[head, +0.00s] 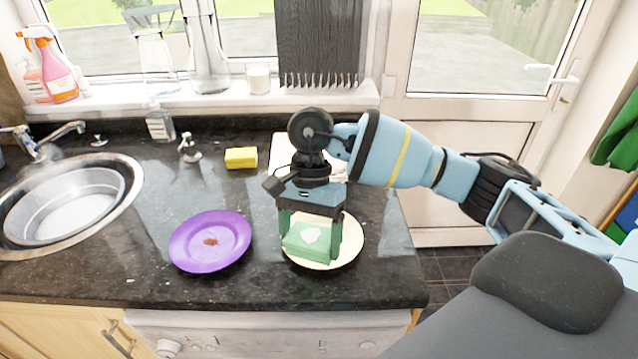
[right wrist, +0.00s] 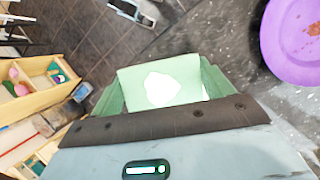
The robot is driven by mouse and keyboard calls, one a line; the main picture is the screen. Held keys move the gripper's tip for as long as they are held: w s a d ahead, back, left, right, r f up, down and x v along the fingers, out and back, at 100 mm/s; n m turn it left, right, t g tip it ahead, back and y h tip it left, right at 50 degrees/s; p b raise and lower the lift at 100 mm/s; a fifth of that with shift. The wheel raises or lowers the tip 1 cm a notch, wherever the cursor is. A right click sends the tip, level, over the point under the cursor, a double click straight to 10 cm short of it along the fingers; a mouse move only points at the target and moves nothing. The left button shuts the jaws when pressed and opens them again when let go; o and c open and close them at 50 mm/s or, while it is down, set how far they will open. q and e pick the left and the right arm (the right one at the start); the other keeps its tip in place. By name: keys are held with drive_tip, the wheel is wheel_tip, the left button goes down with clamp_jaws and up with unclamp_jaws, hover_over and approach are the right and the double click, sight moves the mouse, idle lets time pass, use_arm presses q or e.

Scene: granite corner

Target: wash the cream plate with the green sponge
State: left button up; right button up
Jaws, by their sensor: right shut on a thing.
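The cream plate (head: 352,240) lies on the dark counter near its front edge, partly hidden by my right gripper and the sponge. My right gripper (head: 310,240) points down over this plate and is shut on the green sponge (head: 296,246). The sponge has a white patch on it, and it also shows between the fingers in the right wrist view (right wrist: 136,82). I cannot tell whether the sponge touches the plate. The cream plate cannot be made out in the right wrist view. My left gripper is out of view.
A purple plate (head: 190,250) with a brown stain lies left of the cream plate. A yellow sponge (head: 241,157) lies further back. A sink (head: 125,200) with a metal basin is at the left. Bottles (head: 58,75) stand on the sill. The counter ends right of the cream plate.

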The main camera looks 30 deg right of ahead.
sight(309, 224)
drive_tip(key=w+d+m+t, duration=0.1)
drive_tip(key=m, duration=0.2)
drive_tip(key=w+r+m+t+y+b, duration=0.1)
drive_tip(key=m, duration=0.2)
drive_tip(key=w+d+m+t, duration=0.1)
drive_tip(key=m, duration=0.2)
drive_tip(key=shift+w+d+r+t+y+b, duration=0.2)
drive_tip(key=shift+d+t+y+b, duration=0.1)
drive_tip(key=shift+d+y, duration=0.1)
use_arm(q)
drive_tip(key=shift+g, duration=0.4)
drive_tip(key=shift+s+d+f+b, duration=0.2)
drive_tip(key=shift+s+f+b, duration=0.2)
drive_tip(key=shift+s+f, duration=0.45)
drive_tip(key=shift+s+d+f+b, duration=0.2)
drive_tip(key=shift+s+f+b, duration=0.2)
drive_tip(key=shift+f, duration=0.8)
use_arm(e)
drive_tip(key=w+d+r+m+t+h, duration=0.2)
drive_tip(key=d+r+m+t, duration=0.1)
drive_tip(key=m, duration=0.6)
drive_tip(key=shift+w+d+r+t, duration=0.35)
drive_tip(key=shift+d+t, duration=0.15)
drive_tip(key=shift+d, duration=0.15)
